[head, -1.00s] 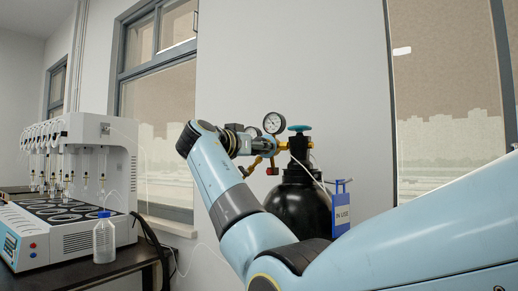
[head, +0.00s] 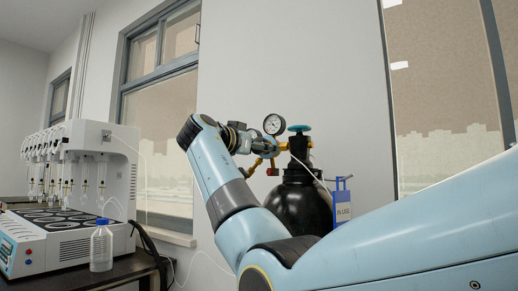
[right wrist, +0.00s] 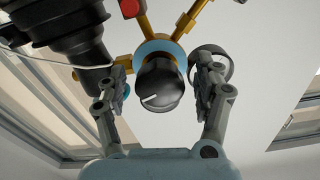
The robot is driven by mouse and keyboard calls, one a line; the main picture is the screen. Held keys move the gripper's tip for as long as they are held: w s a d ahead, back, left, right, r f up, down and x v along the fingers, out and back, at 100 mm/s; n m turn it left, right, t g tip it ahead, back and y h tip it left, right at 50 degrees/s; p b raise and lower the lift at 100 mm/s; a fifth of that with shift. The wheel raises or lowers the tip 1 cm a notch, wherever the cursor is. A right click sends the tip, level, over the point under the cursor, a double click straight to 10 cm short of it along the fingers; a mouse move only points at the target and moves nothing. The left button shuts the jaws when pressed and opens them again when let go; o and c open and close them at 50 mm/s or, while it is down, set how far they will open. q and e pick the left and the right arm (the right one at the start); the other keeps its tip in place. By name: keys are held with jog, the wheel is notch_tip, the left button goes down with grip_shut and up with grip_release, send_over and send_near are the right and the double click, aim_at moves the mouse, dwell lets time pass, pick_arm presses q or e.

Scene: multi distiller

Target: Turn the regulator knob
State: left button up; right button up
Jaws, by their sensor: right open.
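The regulator knob (right wrist: 160,92) is black and round with a white line, in the middle of the right wrist view. It sits in front of a blue ring on the brass regulator (right wrist: 185,18). My right gripper (right wrist: 165,78) is open, with one finger on each side of the knob and visible gaps between. In the head view my right gripper (head: 268,147) is at the regulator beside the black gas cylinder (head: 298,207) and hides the knob. My left gripper is in neither view.
A pressure gauge (head: 274,124) and a blue-green cylinder valve (head: 300,128) are close to the gripper. An "IN USE" tag (head: 342,212) hangs at the cylinder. The multi distiller (head: 75,245) and a blue-capped bottle (head: 101,250) stand on a dark bench at left.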

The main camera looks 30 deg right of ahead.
jog(key=v, duration=1.2)
